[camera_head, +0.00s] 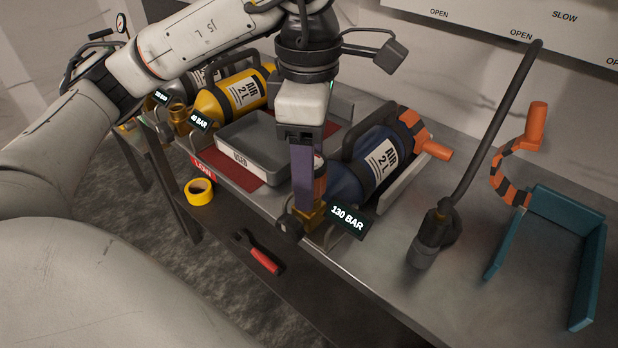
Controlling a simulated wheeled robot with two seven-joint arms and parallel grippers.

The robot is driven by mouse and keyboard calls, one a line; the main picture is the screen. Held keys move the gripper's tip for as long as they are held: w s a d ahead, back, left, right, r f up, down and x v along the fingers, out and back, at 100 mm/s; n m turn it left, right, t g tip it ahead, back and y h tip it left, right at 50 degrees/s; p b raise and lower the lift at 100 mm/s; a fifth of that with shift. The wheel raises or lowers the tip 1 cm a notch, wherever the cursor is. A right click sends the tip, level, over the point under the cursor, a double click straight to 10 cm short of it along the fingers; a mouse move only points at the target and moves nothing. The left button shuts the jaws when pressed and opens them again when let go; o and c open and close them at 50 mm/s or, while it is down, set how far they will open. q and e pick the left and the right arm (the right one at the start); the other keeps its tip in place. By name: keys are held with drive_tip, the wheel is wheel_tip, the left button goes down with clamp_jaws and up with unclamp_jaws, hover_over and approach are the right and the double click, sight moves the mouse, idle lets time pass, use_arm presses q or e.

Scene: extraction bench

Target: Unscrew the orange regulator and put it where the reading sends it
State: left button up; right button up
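My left gripper (308,172) comes down from above over the brass valve (309,216) of the blue cylinder (370,165). An orange and black piece (320,178), probably the orange regulator, shows partly behind its fingers, just above the brass. The fingers hide the rest, and I cannot tell whether they grip it. The reading beside the valve (347,218) says 130 BAR. A grey tray (232,165), its label apparently USED, sits on a red mat (206,174) whose front label seems to say LOW. My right gripper is not in view.
Yellow (232,95) and grey cylinders lie at the back left. A black hose (495,125) ends in a fitting on the bench at right. A teal open-sided holder (570,215) stands at far right. Yellow tape (199,191) and red-handled pliers (262,259) lie on the lower shelf.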

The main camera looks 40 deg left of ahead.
use_arm(q)
drive_tip(key=m, duration=0.6)
drive_tip(key=shift+m+b, duration=0.3)
drive_tip(key=m, duration=0.7)
drive_tip(key=shift+m, duration=0.4)
drive_tip(key=m, duration=0.5)
drive_tip(key=shift+m+b, duration=0.35)
drive_tip(key=shift+m, duration=0.05)
drive_tip(key=m, duration=0.7)
drive_tip(key=c, duration=1.2)
drive_tip(key=n, duration=1.3)
drive_tip(key=shift+r+p, duration=0.1)
drive_tip(key=shift+p, duration=0.2)
drive_tip(key=n, duration=0.4)
drive_tip(key=shift+n, duration=0.3)
drive_tip(key=n, duration=0.3)
drive_tip(key=o, duration=0.8)
drive_tip(key=shift+n, duration=0.6)
drive_tip(key=o, duration=0.4)
